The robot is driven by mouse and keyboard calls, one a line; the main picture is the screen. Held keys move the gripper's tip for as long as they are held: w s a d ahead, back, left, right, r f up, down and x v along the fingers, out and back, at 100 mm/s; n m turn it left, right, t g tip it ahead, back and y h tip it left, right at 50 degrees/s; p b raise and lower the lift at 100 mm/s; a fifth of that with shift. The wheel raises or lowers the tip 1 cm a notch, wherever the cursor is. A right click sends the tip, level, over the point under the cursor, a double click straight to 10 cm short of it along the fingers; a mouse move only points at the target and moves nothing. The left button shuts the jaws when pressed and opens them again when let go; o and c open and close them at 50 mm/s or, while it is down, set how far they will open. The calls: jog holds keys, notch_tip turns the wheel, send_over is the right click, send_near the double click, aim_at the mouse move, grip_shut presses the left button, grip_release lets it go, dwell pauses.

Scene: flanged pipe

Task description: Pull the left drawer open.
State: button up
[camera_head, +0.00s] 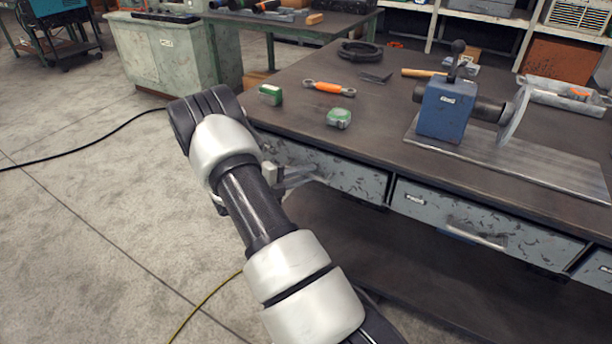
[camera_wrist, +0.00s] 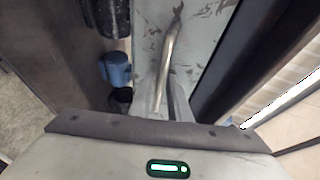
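The left drawer (camera_head: 345,172) is a scuffed grey-blue front under the workbench's near edge. In the head view, my arm covers its left end and most of its handle. In the wrist view, the drawer front (camera_wrist: 200,35) fills the upper middle, and its curved metal bar handle (camera_wrist: 170,48) runs down between my fingers. My gripper (camera_head: 292,177) is at the drawer front, and in the wrist view its two fingers (camera_wrist: 166,98) sit close together on both sides of the handle, apparently closed on it. The exact finger contact is partly hidden.
A second drawer (camera_head: 480,222) with a bar handle is to the right. The workbench (camera_head: 300,110) carries a blue grinder (camera_head: 447,108), an orange-handled wrench (camera_head: 328,87) and green items (camera_head: 339,117). Open floor (camera_head: 100,230) lies left. A low shelf (camera_head: 350,245) runs beneath the drawers.

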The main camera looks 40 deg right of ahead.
grip_shut()
jog(key=shift+a, duration=0.1)
jog(key=s+a+p, duration=0.2)
jog(key=s+a, duration=0.2)
jog(key=a, duration=0.7)
jog(key=s+a+p, duration=0.2)
jog(key=s+a, duration=0.3)
jog(key=a, duration=0.6)
jog(key=s+a+p, duration=0.3)
jog(key=s+a, duration=0.1)
jog(key=a, duration=0.7)
jog(key=shift+s, duration=0.4)
grip_release()
